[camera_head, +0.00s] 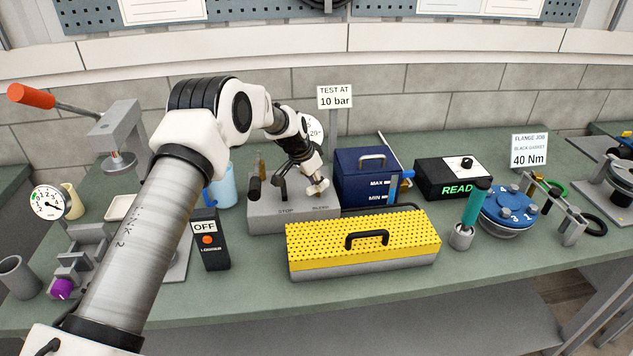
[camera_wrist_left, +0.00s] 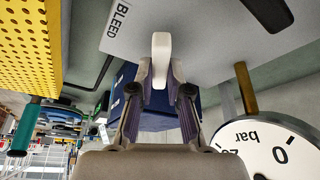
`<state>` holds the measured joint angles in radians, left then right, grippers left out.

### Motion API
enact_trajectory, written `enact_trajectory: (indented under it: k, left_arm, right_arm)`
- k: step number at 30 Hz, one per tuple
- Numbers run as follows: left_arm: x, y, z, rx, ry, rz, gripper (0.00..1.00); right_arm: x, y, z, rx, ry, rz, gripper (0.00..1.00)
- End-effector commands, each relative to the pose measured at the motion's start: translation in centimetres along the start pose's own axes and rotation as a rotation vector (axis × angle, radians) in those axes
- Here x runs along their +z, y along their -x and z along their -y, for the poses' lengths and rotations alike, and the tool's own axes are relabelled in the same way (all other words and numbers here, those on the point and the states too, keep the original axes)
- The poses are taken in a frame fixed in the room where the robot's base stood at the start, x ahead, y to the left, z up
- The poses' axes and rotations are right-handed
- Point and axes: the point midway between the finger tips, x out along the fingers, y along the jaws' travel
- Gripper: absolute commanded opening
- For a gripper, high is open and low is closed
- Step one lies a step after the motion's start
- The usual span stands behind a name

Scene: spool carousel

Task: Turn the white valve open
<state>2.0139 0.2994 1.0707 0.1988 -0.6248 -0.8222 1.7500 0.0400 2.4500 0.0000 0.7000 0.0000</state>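The white valve (camera_wrist_left: 161,58) is a small white handle on a grey block (camera_head: 262,215) with STOP and BLEED labels. In the left wrist view it stands between my left fingertips (camera_wrist_left: 161,76), beside the BLEED label. The fingers are drawn in close on both its sides and look shut on it. In the head view my left gripper (camera_head: 310,172) reaches down over the right part of the block, and the white handle (camera_head: 318,188) shows at its tip. The handle's lower part is hidden. My right gripper is not in view.
A dark lever (camera_head: 282,188) stands on the same block. A pressure gauge (camera_wrist_left: 268,150) is close by, mostly behind my arm in the head view. A yellow perforated box (camera_head: 320,235) lies in front and a blue box (camera_head: 362,182) stands to the right.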

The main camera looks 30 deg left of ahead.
Motion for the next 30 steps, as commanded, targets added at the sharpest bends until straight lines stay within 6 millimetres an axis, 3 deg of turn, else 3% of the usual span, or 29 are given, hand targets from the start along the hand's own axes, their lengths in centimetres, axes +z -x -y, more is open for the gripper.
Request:
enact_trajectory:
  k: [14,30]
  left_arm:
    - [0.0,0.1,-0.1,-0.025,0.065,0.002,0.0]
    - [-0.1,0.2,-0.4,-0.191,0.454,0.004,0.0]
  right_arm:
    - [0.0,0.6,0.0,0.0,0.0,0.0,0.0]
    - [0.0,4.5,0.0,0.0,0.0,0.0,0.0]
